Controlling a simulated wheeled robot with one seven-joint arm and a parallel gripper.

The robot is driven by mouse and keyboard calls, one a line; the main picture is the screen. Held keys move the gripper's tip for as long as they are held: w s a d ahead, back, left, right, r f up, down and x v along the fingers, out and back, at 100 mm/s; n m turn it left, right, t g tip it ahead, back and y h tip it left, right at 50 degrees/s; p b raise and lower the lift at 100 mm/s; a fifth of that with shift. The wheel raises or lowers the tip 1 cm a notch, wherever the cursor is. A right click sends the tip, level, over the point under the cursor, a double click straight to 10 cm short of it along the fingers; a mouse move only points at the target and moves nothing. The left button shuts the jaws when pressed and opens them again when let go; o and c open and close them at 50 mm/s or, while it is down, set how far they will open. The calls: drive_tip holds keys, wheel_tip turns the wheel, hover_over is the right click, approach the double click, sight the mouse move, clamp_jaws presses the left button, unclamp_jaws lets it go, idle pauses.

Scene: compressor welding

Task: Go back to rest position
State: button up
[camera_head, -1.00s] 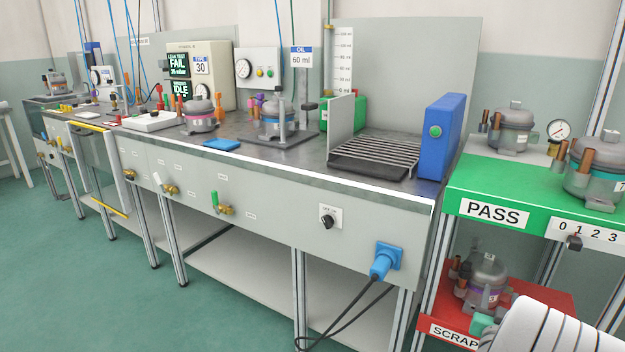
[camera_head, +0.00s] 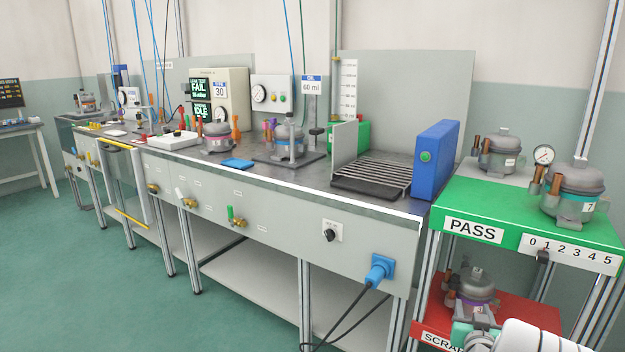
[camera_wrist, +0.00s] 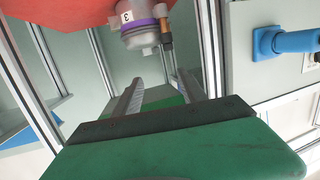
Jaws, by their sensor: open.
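My gripper (camera_wrist: 160,100) is open in the wrist view, its two grey fingers apart with nothing between them. Beyond the fingers a grey compressor with a purple band (camera_wrist: 145,28) stands on the red scrap shelf (camera_wrist: 65,12), which appears upside down in this view. In the head view my arm reaches in at the lower right, with the green part of my gripper (camera_head: 470,335) in front of the scrap shelf (camera_head: 535,313). The compressor on that shelf (camera_head: 474,291) is upright, just behind my gripper. The fingertips are hidden in the head view.
The long workbench (camera_head: 330,182) runs left with a blue box (camera_head: 437,160), a slatted rack (camera_head: 375,172) and compressors. Green floor (camera_head: 130,310) in front is clear.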

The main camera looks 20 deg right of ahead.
drive_tip(key=w+a+r+n+g+y+p, duration=0.2)
drive_tip(key=a+r+n+y+p, duration=0.15)
drive_tip(key=a+r+p, duration=0.6)
drive_tip(key=w+a+r+n+g+y+p, duration=0.1)
drive_tip(key=w+a+r+n+y+p, duration=0.25)
drive_tip(key=a, duration=1.05)
drive_tip(key=s+a+r+g+y+p, duration=0.2)
drive_tip(key=s+a+r+g+p, duration=0.4)
drive_tip(key=s+a+r+p, duration=0.8)
drive_tip(key=shift+s+a, duration=0.75)
drive_tip(key=shift+s, duration=0.45)
drive_tip(key=shift+r, duration=0.15)
